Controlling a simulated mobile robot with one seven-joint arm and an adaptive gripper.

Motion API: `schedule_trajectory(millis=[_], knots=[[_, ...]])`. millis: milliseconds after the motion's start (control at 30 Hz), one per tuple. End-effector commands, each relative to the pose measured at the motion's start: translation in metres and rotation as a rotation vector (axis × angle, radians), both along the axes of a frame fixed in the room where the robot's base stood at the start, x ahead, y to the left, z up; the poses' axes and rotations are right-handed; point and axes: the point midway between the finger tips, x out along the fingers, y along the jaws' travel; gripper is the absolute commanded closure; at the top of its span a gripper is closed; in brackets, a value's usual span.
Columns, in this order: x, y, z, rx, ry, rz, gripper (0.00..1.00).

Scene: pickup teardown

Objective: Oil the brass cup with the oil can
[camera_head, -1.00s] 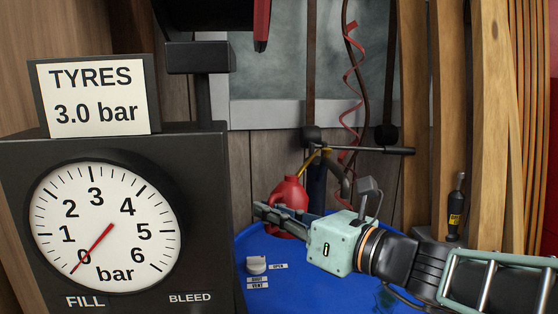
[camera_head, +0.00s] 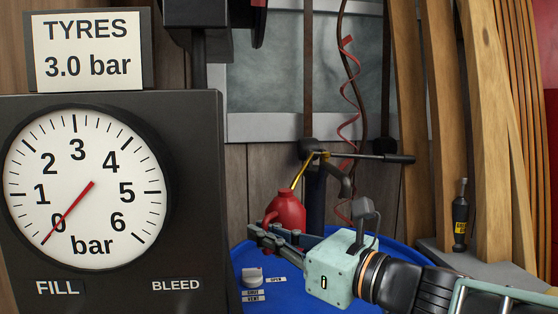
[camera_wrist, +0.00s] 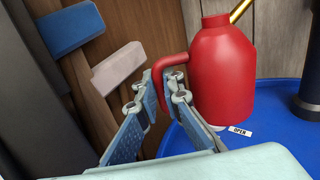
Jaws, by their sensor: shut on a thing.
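The oil can (camera_head: 287,212) is red, with a thin gold spout rising up and to the right; it also shows in the wrist view (camera_wrist: 222,75). My gripper (camera_head: 268,238) is shut on the can's red side handle, which sits between the fingers (camera_wrist: 164,92) in the wrist view. The can looks upright, at the blue round top; I cannot tell whether it touches it. A small brass-coloured part (camera_head: 319,155), perhaps the brass cup, shows under the dark rod's pivot near the spout tip. I cannot tell whether they touch.
The blue top (camera_head: 375,248) bears a white knob (camera_head: 252,276) and small labels. A large pressure gauge (camera_head: 82,190) stands close at left. A dark rod (camera_head: 370,157) and a red coiled hose (camera_head: 349,90) are behind. A black bottle (camera_head: 460,215) stands at right near wooden slats.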

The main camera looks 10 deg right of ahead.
Motion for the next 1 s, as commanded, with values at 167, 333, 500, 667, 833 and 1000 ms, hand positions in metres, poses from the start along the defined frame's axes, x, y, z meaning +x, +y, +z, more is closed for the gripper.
schedule_trajectory(millis=[167, 333, 500, 667, 833, 1000], knots=[[0.000, 0.000, 0.010, -0.003, -0.008, 0.000, 1.00], [0.000, 0.000, 0.028, -0.002, -0.007, 0.000, 1.00], [0.000, 0.000, 0.042, -0.003, -0.006, 0.000, 1.00], [0.000, 0.000, 0.041, -0.003, -0.006, 0.000, 1.00], [0.000, 0.000, 0.041, -0.003, -0.006, 0.000, 1.00], [0.000, 0.000, 0.041, -0.002, -0.006, 0.000, 1.00]])
